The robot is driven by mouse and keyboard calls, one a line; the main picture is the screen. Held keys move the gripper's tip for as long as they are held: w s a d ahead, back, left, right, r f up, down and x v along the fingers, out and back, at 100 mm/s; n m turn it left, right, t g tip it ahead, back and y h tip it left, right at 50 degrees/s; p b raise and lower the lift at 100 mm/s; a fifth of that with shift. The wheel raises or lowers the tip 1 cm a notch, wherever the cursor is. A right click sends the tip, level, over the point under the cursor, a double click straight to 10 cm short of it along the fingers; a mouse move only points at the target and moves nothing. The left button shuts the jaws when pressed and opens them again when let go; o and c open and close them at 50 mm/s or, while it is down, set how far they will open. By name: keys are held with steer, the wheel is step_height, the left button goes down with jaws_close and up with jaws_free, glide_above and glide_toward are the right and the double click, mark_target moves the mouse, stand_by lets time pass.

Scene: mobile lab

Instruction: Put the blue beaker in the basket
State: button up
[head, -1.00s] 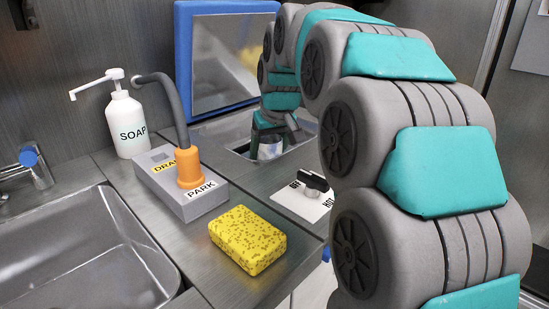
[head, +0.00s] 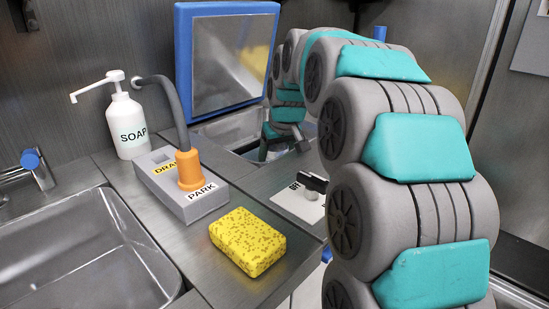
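My gripper (head: 279,144) is at the far end of my arm, low over a recessed metal basin (head: 228,130) in front of the blue-framed panel. Its fingers are dark, small and partly hidden by my own arm, so I cannot tell whether they are open or shut. I cannot make out the blue beaker now. No basket shows clearly; the inside of the basin is largely hidden.
A yellow sponge (head: 247,241) lies on the steel counter. Behind it stand a grey box with an orange fitting (head: 189,168) and a soap bottle (head: 127,125). A sink (head: 80,250) is at left.

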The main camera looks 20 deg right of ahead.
steer(key=shift+f+b, duration=0.3)
steer(key=shift+f, duration=0.35)
steer(key=o, duration=1.5)
steer(key=shift+s+f, duration=0.1)
steer(key=shift+f, duration=0.3)
steer(key=shift+a, duration=0.1)
steer(key=v, duration=1.4)
steer(key=shift+w, duration=0.4)
